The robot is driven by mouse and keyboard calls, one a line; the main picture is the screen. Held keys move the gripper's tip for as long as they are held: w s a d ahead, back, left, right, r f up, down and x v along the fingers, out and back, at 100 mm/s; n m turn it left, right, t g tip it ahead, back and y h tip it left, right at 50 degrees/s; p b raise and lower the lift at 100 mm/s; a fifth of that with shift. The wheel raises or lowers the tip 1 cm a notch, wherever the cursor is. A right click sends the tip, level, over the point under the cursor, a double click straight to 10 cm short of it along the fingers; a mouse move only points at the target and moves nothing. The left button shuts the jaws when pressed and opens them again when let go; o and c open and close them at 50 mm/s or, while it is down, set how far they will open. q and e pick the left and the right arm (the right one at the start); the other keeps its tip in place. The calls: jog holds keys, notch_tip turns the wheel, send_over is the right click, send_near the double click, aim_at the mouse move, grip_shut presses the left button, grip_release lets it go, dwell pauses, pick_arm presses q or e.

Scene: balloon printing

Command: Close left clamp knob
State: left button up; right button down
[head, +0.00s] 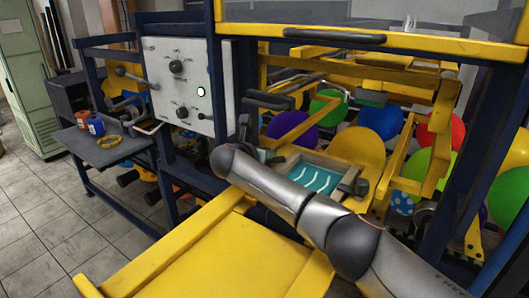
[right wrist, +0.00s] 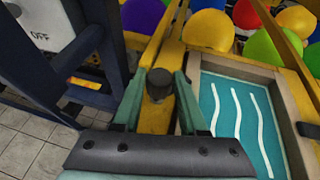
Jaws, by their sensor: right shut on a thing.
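My right gripper (right wrist: 160,92) is shut on a dark, round-topped knob, the left clamp knob (right wrist: 158,83), with one teal finger on each side of it. The knob sits on a yellow bar beside the print frame (right wrist: 280,70), which holds a teal panel with white wavy lines. In the head view the print frame (head: 295,162) lies below the yellow machine frame, partly behind my right arm. The arm's wrist hides most of the gripper and the knob there. Another dark clamp (head: 354,184) stands at the frame's right side. My left gripper is not in view.
A white control panel (head: 178,85) with dials stands left of the machine. A side table (head: 112,152) carries red and blue jars (head: 96,125) and a yellow ring (head: 109,142). Yellow bars and several balloons (head: 379,121) crowd the space behind the frame.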

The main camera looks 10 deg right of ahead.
dwell(0.6)
jog(key=shift+c, duration=2.2)
grip_release()
jog(key=shift+a, duration=0.1)
jog(key=b+v, duration=0.1)
jog(key=v, duration=1.1)
jog(key=shift+a+b, duration=0.15)
jog(key=shift+b, duration=0.2)
jog(key=shift+s+r, duration=0.1)
jog(key=shift+r, duration=0.05)
